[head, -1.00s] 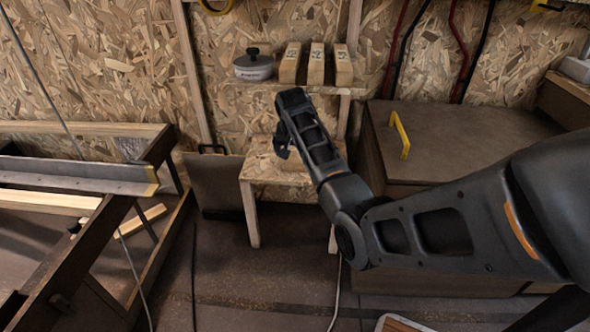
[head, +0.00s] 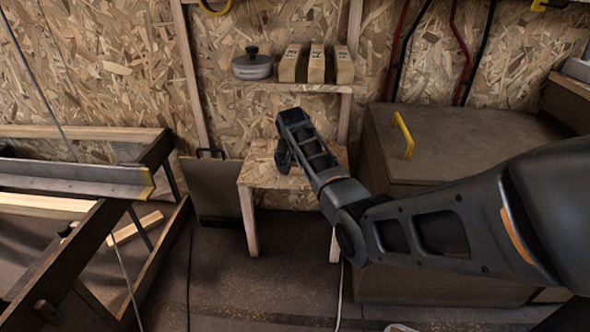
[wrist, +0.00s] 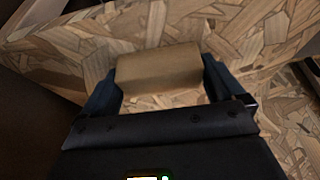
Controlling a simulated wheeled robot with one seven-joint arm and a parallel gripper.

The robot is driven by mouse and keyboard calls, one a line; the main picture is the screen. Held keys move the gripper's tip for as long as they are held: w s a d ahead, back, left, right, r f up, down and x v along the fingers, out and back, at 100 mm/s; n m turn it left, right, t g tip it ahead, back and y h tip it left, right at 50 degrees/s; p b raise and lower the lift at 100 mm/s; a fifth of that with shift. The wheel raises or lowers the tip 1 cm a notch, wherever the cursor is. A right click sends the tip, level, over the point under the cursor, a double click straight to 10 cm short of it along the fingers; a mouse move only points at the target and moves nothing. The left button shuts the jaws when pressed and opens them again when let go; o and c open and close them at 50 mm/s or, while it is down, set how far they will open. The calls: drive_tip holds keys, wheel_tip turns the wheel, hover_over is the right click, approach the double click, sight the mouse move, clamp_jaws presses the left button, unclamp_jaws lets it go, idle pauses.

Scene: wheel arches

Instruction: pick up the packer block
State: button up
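The packer block (wrist: 158,68), a plain tan wooden block, shows in the wrist view between the two fingers of my gripper (wrist: 160,78). It lies on the chipboard top of a small stool (head: 258,178). The fingers are spread wide, one at each end of the block, and I cannot tell whether they touch it. In the head view my gripper (head: 284,160) points down just over the stool top, and the arm hides the block there.
A shelf (head: 290,88) above the stool holds a round lidded tin (head: 253,66) and several upright wooden blocks (head: 316,65). A brown cabinet (head: 450,140) with a yellow handle stands right of the stool. A dark panel (head: 213,185) leans left of it.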

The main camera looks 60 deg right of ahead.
drive_tip(key=c, duration=0.5)
drive_tip(key=shift+r, duration=0.1)
